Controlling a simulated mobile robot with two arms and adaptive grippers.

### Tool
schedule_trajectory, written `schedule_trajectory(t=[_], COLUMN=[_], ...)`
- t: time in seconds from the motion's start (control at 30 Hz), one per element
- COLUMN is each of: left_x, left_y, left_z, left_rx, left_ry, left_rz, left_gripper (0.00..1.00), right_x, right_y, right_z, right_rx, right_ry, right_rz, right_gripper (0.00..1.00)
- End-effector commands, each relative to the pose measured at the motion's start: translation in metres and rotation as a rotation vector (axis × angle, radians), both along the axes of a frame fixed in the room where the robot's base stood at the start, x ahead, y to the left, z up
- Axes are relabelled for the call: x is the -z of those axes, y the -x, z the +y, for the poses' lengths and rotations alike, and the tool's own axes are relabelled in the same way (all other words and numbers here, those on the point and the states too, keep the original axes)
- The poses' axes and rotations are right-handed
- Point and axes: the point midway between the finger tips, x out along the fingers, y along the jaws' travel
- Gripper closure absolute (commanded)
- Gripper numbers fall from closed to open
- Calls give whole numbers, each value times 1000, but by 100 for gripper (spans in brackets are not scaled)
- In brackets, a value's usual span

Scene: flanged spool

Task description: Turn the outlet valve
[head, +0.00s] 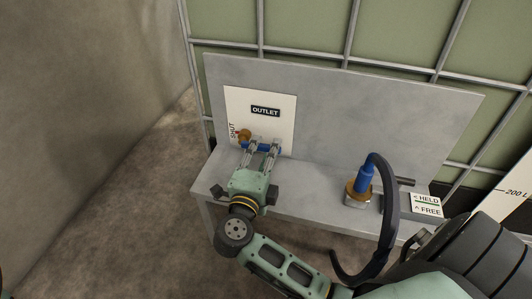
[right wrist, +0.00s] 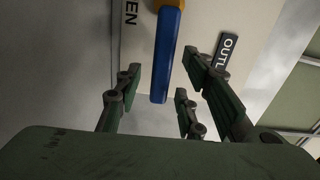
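The outlet valve has a brass body (head: 243,135) on a white plate (head: 284,130) labelled OUTLET, with SHUT printed at its left. Its blue lever (head: 262,149) lies roughly level, pointing right in the head view. My right gripper (head: 262,153) is at the lever, with its fingers reaching toward the plate. In the right wrist view the blue lever (right wrist: 167,55) shows between the spread fingers (right wrist: 160,80), with gaps on both sides. Contact cannot be told. The letters EN show on the plate there.
A blue coupling (head: 364,178) with a brass collar and dark curved hose (head: 387,205) stands on the grey bench (head: 310,200) at right. A HELD/FREE sign (head: 426,204) is beside it. A grey back panel and caged tank (head: 300,25) stand behind. Open floor lies left.

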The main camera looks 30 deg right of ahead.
Motion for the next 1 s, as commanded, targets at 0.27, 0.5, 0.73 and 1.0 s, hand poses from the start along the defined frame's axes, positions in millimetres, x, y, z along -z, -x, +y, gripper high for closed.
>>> schedule_trajectory(t=[0.27,0.5,0.73,1.0], left_x=[-2,-3,-3,-3], left_y=[10,9,9,9], left_z=[-1,-1,-1,-1], left_rx=[-2,-2,-2,-2], left_ry=[-2,-2,-2,-2], left_rz=[-30,-30,-30,-30], left_gripper=[68,68,68,68], right_x=[0,-1,0,0], right_y=[-13,-13,-13,-13], right_z=[-15,-15,-15,-15], right_rx=[-1,-1,-1,-1], right_ry=[0,0,0,0], right_rz=[-1,0,0,0], right_gripper=[64,67,87,100])
